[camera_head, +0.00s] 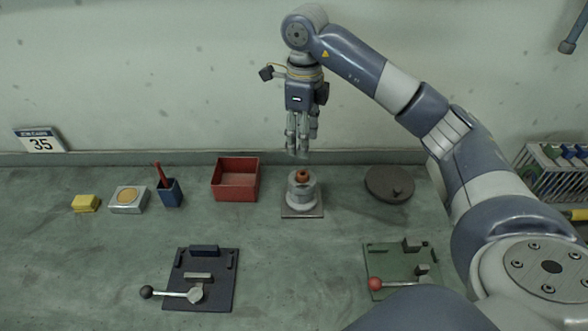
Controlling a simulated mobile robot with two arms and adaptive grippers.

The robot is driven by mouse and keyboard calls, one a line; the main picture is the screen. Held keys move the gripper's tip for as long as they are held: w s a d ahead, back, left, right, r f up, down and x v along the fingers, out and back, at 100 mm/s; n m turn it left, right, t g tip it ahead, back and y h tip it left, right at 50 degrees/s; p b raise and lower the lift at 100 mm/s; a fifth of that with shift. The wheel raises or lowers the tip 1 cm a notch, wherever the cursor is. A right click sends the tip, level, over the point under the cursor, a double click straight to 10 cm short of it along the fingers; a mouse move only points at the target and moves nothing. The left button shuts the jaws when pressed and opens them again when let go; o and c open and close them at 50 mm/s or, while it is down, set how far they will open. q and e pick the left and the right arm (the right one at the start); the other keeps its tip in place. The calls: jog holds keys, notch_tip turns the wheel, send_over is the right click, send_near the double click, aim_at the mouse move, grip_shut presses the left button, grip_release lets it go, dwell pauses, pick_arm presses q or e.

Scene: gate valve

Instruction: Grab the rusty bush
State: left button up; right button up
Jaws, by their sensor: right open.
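A small rusty orange-brown bush (302,176) sits at the top of a grey round valve body (301,194), which stands on a flat square base plate on the bench. How deep the bush sits in the body cannot be told. My right gripper (298,150) points straight down above the bush, apart from it, with its fingers open and nothing between them. My left gripper is out of view.
A red open box (236,181) stands left of the valve, and a dark round lid (389,185) lies right. Two lever fixtures, dark (222,272) and green (392,253), lie in front. A blue holder (170,193), tin (128,202) and yellow block (86,204) stand at left; a wire rack (552,178) at right.

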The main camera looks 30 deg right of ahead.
send_over(304, 173)
jog(key=f, duration=0.4)
jog(key=shift+s+a+f, duration=0.1)
jog(key=shift+a+f, duration=0.05)
jog(key=shift+a, duration=0.05)
jog(key=shift+f+p, duration=0.4)
jog(key=shift+f, duration=0.1)
jog(key=shift+f+p, duration=0.3)
jog(key=shift+f, duration=0.05)
notch_tip(304, 173, down, 3)
jog(key=shift+d+f+p, duration=0.1)
jog(key=shift+d+p, duration=0.05)
jog(key=shift+p, duration=0.65)
jog(key=shift+f, duration=0.5)
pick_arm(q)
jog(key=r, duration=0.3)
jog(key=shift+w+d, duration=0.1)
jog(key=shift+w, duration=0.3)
pick_arm(e)
grip_shut()
